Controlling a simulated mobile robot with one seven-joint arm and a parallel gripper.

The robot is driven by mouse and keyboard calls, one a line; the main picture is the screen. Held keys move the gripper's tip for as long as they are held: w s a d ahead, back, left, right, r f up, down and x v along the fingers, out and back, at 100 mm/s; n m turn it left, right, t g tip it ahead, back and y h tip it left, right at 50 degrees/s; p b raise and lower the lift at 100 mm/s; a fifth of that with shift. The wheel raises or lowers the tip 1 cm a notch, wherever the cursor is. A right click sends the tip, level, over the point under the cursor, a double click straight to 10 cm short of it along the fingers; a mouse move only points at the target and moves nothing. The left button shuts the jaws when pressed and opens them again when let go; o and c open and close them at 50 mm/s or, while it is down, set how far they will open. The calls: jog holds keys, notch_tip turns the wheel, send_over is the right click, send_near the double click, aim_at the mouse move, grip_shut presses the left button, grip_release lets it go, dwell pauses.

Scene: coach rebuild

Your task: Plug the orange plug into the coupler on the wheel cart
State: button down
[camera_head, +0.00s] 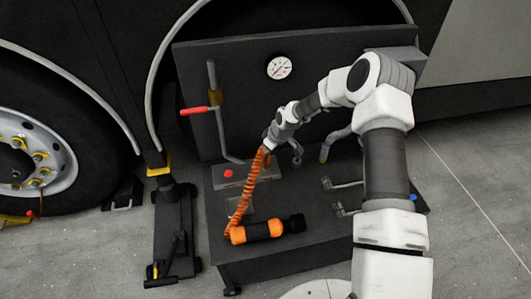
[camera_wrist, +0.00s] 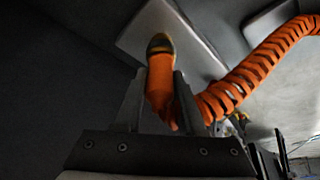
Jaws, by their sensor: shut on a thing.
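My gripper (camera_head: 267,149) is low over the deck of the dark wheel cart (camera_head: 320,230), in front of its back panel. In the wrist view my gripper (camera_wrist: 158,88) is shut on the orange plug (camera_wrist: 160,85), one finger on each side. The plug's far end meets a dark, brassy ring (camera_wrist: 160,43) at a pale grey plate (camera_wrist: 190,35). I cannot tell whether this ring is the coupler or part of the plug, nor whether the plug is seated. An orange coiled hose (camera_head: 246,195) hangs from the gripper; it also shows in the wrist view (camera_wrist: 250,70).
An orange and black cylinder (camera_head: 257,231) lies on the deck's front left. A red button (camera_head: 228,173) sits left of the gripper. A red-handled lever (camera_head: 196,110) and a gauge (camera_head: 279,68) are at the back panel. Metal fittings (camera_head: 342,184) stand right. A black jack (camera_head: 172,230) stands left of the cart.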

jog(key=shift+c, duration=2.1)
grip_release()
jog(key=shift+r, duration=0.15)
jog(key=s+d+r+m+h+p, duration=0.1)
jog(key=s+d+r, duration=0.25)
jog(key=r, duration=0.55)
jog(key=s+d+r+h+p, duration=0.15)
jog(key=s+r, duration=0.25)
jog(key=r, duration=0.6)
jog(key=s+d+r+m+p, duration=0.15)
jog(key=s+d+r, duration=0.25)
jog(key=r, duration=0.5)
jog(key=s+d+r+m+t, duration=0.1)
jog(key=s+r+m, duration=0.3)
jog(key=s, duration=0.5)
jog(key=s+d+r+m+t, duration=0.1)
jog(key=s+r, duration=0.5)
jog(key=s, duration=0.2)
jog(key=s+d+r+m+t, duration=0.1)
jog(key=s+d+r+m, duration=0.15)
jog(key=s+r, duration=0.45)
notch_tip(320, 180, up, 11)
jog(key=s+p, duration=0.1)
jog(key=p, duration=1.2)
jog(key=shift+s+a+f+h, duration=0.2)
jog(key=shift+s+a+h, duration=0.1)
jog(key=shift+a+h, duration=0.15)
